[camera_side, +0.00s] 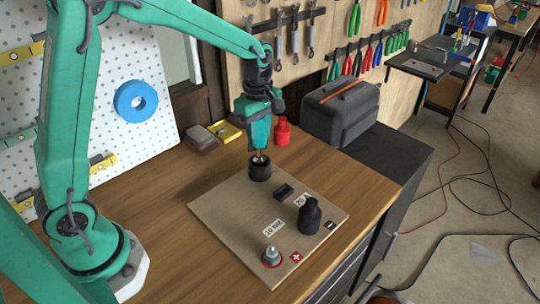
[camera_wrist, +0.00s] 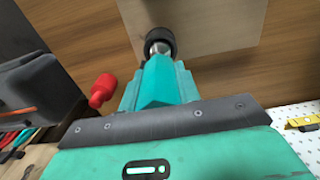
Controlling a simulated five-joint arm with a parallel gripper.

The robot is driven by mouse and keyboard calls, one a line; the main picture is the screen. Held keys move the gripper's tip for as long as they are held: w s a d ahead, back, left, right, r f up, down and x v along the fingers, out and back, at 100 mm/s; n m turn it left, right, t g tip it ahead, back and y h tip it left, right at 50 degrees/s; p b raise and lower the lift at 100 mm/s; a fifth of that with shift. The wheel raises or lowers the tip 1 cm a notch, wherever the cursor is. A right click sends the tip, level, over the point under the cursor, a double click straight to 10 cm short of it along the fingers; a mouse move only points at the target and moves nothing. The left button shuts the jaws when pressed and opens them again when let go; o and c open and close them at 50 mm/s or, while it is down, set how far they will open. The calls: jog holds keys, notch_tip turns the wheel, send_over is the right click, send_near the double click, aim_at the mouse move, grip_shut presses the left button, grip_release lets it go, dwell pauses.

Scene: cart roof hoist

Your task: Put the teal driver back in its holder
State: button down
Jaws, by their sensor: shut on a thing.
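The teal driver (camera_wrist: 160,80) is upright in my gripper (camera_side: 259,128), with its metal shaft (camera_side: 259,155) pointing down. The jaws are shut on it, though teal on teal makes their edges hard to separate. A short black round holder (camera_side: 260,171) stands at the far left corner of the tan board, right under the driver. The shaft's lower end is at the holder's mouth; how deep it sits inside cannot be told. In the wrist view the shaft meets the black holder (camera_wrist: 161,36) at the top centre.
The tan board (camera_side: 228,204) also bears a black bottle-shaped piece (camera_side: 309,217), a small black block (camera_side: 284,191) and a metal piece with a red ring (camera_side: 271,257). A red bottle-shaped object (camera_side: 282,133) and a yellow tray (camera_side: 226,131) stand behind. A dark case (camera_side: 341,111) is at right.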

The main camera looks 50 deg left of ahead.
jog(key=shift+f, duration=0.8)
jog(key=c, duration=0.9)
grip_release()
jog(key=shift+r, duration=3.9)
